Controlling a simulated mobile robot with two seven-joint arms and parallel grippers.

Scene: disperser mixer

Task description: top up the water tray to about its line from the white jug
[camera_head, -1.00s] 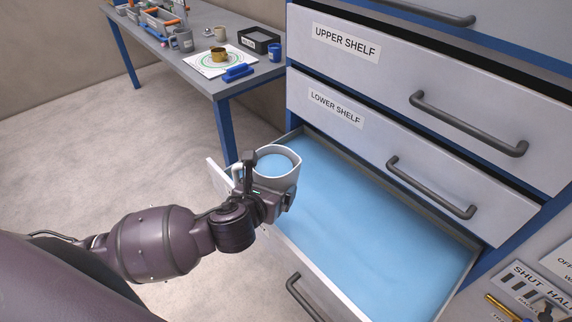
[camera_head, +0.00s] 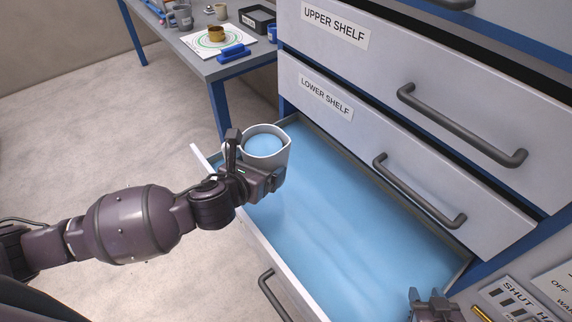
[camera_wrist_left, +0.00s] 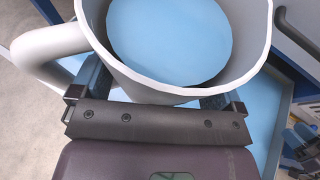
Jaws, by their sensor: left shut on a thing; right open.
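The white jug (camera_head: 278,158) holds blue water and is upright, or nearly so, above the far left part of the open drawer. My left gripper (camera_head: 254,178) is shut on the jug. The left wrist view shows the jug (camera_wrist_left: 185,92) between the fingers, its handle to the left and water well inside the rim. The water tray (camera_head: 350,225) is the pulled-out bottom drawer, with blue water across its floor. I cannot make out its line. My right gripper (camera_head: 434,300) is open and empty at the tray's near right corner.
The closed lower shelf drawer (camera_head: 390,140) and upper shelf drawer (camera_head: 440,75) rise behind the tray, with protruding handles. A grey workbench (camera_head: 200,66) with a blue clamp-like item (camera_head: 234,53) and mugs stands at back left. The floor at left is clear.

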